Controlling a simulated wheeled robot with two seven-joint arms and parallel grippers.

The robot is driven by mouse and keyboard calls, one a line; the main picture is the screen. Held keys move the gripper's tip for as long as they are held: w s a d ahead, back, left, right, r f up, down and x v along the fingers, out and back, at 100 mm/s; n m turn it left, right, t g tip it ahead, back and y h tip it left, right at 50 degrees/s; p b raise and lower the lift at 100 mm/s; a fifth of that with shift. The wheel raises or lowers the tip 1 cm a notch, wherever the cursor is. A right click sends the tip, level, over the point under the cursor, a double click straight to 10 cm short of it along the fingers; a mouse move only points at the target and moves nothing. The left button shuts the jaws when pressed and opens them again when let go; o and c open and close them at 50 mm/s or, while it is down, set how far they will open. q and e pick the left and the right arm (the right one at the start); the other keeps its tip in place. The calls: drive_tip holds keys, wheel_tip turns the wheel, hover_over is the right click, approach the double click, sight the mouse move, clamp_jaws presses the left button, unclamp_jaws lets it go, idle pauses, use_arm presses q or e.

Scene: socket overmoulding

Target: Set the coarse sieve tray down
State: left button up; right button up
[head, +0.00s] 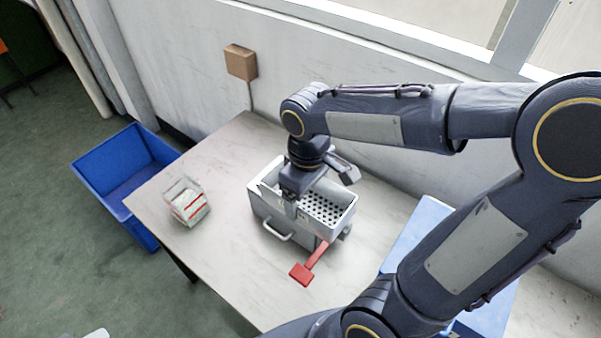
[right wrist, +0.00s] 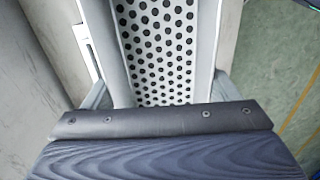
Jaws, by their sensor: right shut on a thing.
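The coarse sieve tray (head: 338,214) is a light grey open tray with a floor of round holes. In the head view it sits at, or just over, the top of a grey box (head: 268,223) with a front handle; I cannot tell whether they touch. My right gripper (head: 292,207) reaches down at the tray's left end and is shut on it. In the right wrist view the perforated tray (right wrist: 160,45) runs between the two fingers (right wrist: 162,93). The gripper hides part of the tray's left end. My left gripper is not in view.
A red lever (head: 303,272) sticks out in front of the grey box. A clear container (head: 187,203) with red and white contents stands on the left of the table (head: 215,268). A blue crate (head: 112,165) is on the floor at left. A blue surface (head: 420,222) is at right.

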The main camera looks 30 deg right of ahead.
drive_tip(key=w+d+f, duration=0.1)
drive_tip(key=w+f, duration=0.2)
drive_tip(key=w, duration=0.1)
drive_tip(key=w+d+f+p, duration=0.1)
drive_tip(key=w+d+f, duration=0.1)
drive_tip(key=w+f, duration=0.1)
drive_tip(key=w+d+f+p, duration=0.1)
drive_tip(key=w+d+f, duration=0.1)
drive_tip(key=w, duration=0.3)
drive_tip(key=shift+f, duration=0.45)
drive_tip(key=shift+w+d+f, duration=0.15)
drive_tip(key=shift+f, duration=0.1)
wheel_tip(320, 180, down, 3)
drive_tip(key=shift+w+p, duration=0.1)
drive_tip(key=shift+p, duration=0.7)
drive_tip(key=shift+f, duration=0.2)
